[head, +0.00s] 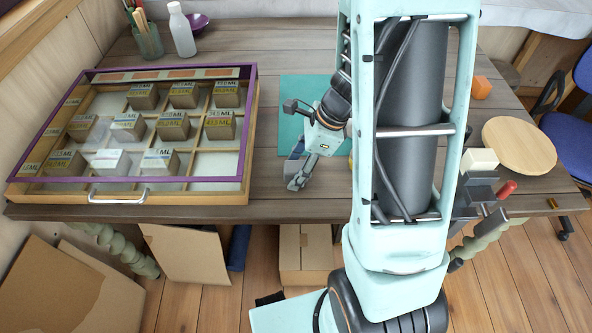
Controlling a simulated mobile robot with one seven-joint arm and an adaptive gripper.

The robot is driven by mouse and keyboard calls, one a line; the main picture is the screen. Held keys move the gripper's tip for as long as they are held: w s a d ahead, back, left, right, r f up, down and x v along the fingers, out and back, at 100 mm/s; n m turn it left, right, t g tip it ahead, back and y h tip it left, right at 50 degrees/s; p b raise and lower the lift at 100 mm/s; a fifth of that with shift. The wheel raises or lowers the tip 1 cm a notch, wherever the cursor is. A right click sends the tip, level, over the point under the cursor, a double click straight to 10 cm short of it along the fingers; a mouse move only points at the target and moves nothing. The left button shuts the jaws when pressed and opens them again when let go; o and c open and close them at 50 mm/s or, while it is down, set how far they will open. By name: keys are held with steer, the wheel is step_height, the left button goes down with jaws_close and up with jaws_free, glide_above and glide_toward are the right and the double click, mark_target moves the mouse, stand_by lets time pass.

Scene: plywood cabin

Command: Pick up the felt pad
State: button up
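No separate thing is clearly recognisable as the felt pad. A flat teal-green mat (300,92) lies on the table, partly hidden by my arm; I cannot tell whether it is the felt pad. My gripper (296,178) points down over the table near the front edge of this mat, right of the display case. Its fingers are small and seen at an angle, so their opening and anything between them cannot be made out. My arm hides the table's middle right part.
A purple-rimmed display case (247,160) with several labelled blocks fills the table's left. A jar (149,42), white bottle (182,32) and purple bowl (199,22) stand behind it. A round wooden board (520,146) and orange block (481,88) are right of my arm.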

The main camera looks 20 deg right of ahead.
steer(key=c, duration=1)
steer(key=shift+r, duration=0.15)
